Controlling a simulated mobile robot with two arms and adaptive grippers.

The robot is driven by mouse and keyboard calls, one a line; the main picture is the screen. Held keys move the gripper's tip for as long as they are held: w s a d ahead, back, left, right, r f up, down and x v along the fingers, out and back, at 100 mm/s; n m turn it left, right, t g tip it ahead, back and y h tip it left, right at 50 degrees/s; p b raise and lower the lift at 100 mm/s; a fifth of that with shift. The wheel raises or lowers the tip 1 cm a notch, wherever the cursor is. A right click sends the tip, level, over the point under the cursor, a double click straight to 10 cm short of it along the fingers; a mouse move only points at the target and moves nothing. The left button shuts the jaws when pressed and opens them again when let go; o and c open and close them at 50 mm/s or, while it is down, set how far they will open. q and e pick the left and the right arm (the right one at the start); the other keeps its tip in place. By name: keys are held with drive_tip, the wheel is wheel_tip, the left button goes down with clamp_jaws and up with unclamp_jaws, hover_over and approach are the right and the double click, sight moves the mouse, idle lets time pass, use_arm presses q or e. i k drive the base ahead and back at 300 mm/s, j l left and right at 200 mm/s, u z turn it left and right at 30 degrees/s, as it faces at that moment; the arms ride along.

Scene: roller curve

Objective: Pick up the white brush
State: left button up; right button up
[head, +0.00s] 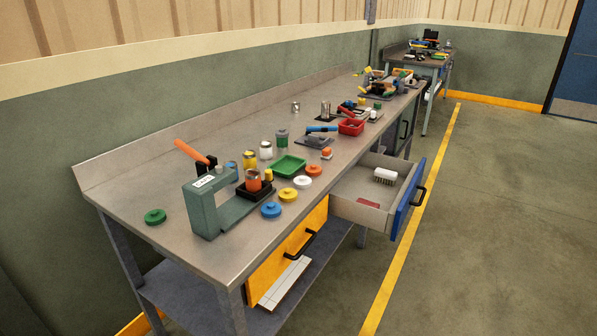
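The white brush (385,176) lies inside the open drawer (361,212) with the blue front, towards the drawer's far end. Its top is white and darker bristles show below. A small flat red item (368,203) lies in the same drawer, nearer the camera. Nothing covers the brush. Neither of my grippers shows in the head view.
The long workbench (140,187) carries a green press (215,205), jars, coloured lids, a green tray (289,166) and a red bin (351,127). Open floor (490,220) lies to the right.

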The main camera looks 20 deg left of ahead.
sight(379, 174)
drive_tip(key=i+l+z, duration=0.4)
drive_tip(key=i, duration=0.45)
drive_tip(key=i+z, duration=0.4)
drive_tip(key=i, duration=0.5)
drive_tip(key=i+l+u, duration=0.1)
drive_tip(key=i+u, duration=0.25)
drive_tip(key=i, duration=0.15)
drive_tip(key=i+l+u, duration=0.35)
drive_tip(key=i, duration=0.15)
drive_tip(key=i+l+u, duration=0.15)
drive_tip(key=u, duration=0.3)
drive_tip(key=i+l+u, duration=0.25)
drive_tip(key=u, duration=0.25)
drive_tip(key=i+l+u, duration=0.2)
drive_tip(key=l+u, duration=0.25)
drive_tip(key=i+l+u, duration=0.1)
drive_tip(key=l+u, duration=0.15)
drive_tip(key=u, duration=0.2)
